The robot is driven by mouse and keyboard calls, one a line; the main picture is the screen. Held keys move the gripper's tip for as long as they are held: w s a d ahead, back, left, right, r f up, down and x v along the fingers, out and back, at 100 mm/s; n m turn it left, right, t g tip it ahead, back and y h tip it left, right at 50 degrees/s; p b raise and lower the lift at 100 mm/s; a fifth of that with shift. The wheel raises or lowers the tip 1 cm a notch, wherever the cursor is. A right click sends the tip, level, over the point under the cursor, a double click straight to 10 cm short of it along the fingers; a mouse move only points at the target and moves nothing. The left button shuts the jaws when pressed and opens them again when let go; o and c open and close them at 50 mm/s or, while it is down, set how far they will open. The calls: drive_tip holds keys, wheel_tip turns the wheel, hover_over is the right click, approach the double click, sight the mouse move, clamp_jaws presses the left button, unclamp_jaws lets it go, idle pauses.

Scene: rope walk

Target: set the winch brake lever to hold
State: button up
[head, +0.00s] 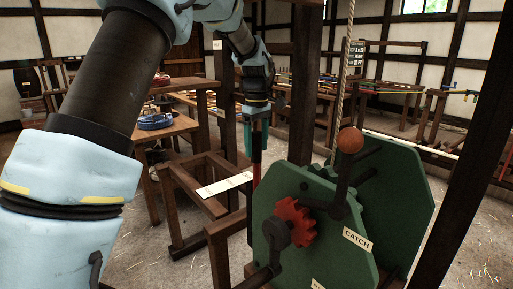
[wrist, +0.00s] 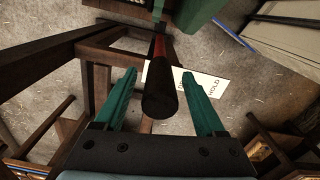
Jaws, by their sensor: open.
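The brake lever (head: 256,168) stands nearly upright beside the green winch, with a red shaft and a black grip. In the wrist view its black grip (wrist: 160,90) lies between my gripper's two teal fingers, with a gap on both sides. My gripper (head: 255,140) is open and points down over the lever's top in the head view; the wrist view also shows it open (wrist: 159,85). A white label plate (head: 225,185) lies beside the lever; in the wrist view the plate (wrist: 210,86) reads HOLD, partly hidden by the grip and a finger.
The green winch (head: 395,200) has a red gear (head: 296,222), a ball-topped lever (head: 349,141) and a CATCH label (head: 357,240), close right of my gripper. A wooden frame (head: 195,205) stands left of the lever. A rope (head: 346,55) hangs behind; dark posts stand near.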

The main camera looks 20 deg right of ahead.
drive_tip(key=shift+f, duration=0.95)
clamp_jaws()
idle(0.8)
